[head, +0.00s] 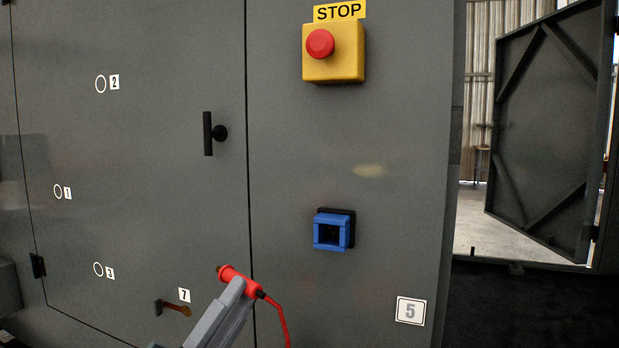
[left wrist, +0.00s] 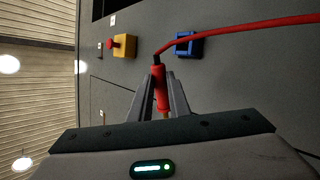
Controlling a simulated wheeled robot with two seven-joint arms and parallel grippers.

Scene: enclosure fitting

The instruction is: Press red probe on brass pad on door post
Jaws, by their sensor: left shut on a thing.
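The red probe (head: 240,280) is held across the fingertips of my left gripper (head: 236,289), low in the middle of the head view. Its tip points up and left, and a red cable trails from its other end. In the left wrist view the probe (left wrist: 160,88) sits between the two shut fingers (left wrist: 160,80). Near label 7, left of the probe, a dark bracket with a small brass-coloured round end (head: 186,311) is on the grey front. I cannot tell whether this is the brass pad. The probe appears apart from it. My right gripper is not in view.
A yellow STOP box with a red button (head: 320,44) and a blue square socket (head: 328,232) stick out from the grey post. A black door handle (head: 209,134) is left of the seam. An open door leaf (head: 545,130) stands far right.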

